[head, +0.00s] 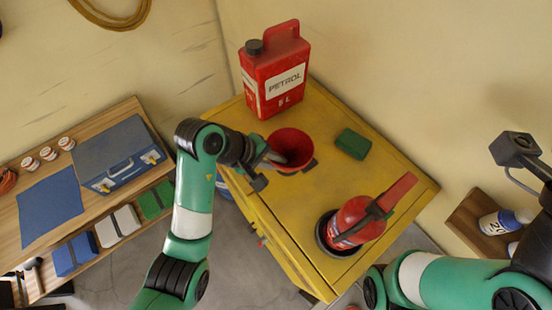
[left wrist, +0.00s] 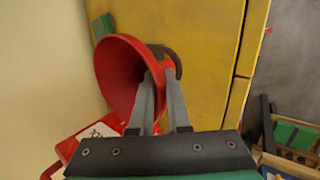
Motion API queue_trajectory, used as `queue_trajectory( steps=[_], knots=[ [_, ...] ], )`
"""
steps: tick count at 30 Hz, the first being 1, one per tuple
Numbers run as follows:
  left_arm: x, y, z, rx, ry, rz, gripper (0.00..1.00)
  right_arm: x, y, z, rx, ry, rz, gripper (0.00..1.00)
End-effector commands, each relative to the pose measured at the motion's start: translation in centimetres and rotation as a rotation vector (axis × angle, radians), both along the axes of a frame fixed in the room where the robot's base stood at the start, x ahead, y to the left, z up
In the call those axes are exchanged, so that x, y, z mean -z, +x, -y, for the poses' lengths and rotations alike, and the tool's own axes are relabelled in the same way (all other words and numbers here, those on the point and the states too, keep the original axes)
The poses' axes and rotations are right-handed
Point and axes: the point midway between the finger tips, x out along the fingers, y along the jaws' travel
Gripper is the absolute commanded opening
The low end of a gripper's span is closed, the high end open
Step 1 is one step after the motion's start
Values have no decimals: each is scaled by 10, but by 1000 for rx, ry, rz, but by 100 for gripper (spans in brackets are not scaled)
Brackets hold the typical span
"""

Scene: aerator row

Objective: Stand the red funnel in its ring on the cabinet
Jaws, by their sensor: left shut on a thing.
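My left gripper (head: 274,159) is shut on the funnel's wall near the rim. In the left wrist view, one finger of the gripper (left wrist: 162,80) lies across the mouth of the funnel (left wrist: 120,75) and the other is outside it. I cannot tell whether the spout is inside the ring. My right gripper's fingers are not visible.
A red petrol can (head: 275,75) stands at the back of the cabinet. A green block (head: 352,144) lies right of the funnel. A workbench (head: 110,215) is at the left.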

Motion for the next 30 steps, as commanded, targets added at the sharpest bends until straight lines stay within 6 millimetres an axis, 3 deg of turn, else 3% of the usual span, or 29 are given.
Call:
queue_trajectory(
  steps=[20,21,26,30],
  knots=[
    [21,0,0,0,0,0,0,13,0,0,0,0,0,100],
    [20,0,0,0,0,0,20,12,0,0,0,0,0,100],
    [20,0,0,0,1,-1,49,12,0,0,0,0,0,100],
    [20,0,0,0,1,-1,50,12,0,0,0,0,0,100]
  ],
)
